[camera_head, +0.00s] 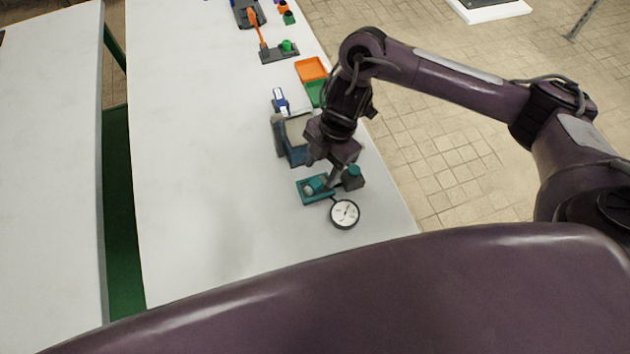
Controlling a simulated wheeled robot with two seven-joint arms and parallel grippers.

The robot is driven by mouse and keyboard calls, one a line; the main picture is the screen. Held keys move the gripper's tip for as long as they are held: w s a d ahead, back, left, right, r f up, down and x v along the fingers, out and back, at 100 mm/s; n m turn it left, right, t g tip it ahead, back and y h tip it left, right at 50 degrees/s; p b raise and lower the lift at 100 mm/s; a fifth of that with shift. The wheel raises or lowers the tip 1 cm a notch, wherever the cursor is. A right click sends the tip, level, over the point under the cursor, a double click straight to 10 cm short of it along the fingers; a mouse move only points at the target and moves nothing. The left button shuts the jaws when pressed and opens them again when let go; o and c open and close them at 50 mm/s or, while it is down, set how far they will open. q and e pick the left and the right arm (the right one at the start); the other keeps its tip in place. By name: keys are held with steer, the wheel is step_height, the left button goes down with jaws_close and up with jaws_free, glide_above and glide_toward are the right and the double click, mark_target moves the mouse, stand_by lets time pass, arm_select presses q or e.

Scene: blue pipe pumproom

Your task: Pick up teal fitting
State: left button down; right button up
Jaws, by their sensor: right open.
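A teal fitting (314,185) lies in a small teal tray (304,198) near the right edge of the white table. Another teal piece (354,171) sits on a dark block just right of the tray; I cannot tell whether it is also a fitting. My right gripper (332,180) is open and points down over the right part of the tray, close beside the fitting. I cannot tell whether its fingers touch the fitting. The gripper's wrist hides part of the area behind it. My left gripper is not in view.
A round white-faced gauge (345,213) lies just in front of the tray. A blue-grey bin (290,150) stands behind it. Orange (311,68) and green (315,92) trays lie farther back. The left part of the table (200,180) is clear.

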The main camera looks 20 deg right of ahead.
mark_target(316, 182)
steer(key=x, duration=0.4)
steer(key=shift+w+f, duration=0.2)
steer(key=shift+f, duration=0.2)
steer(key=c, duration=0.7)
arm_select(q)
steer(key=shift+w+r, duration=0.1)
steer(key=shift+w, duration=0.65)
arm_select(e)
jaws_close()
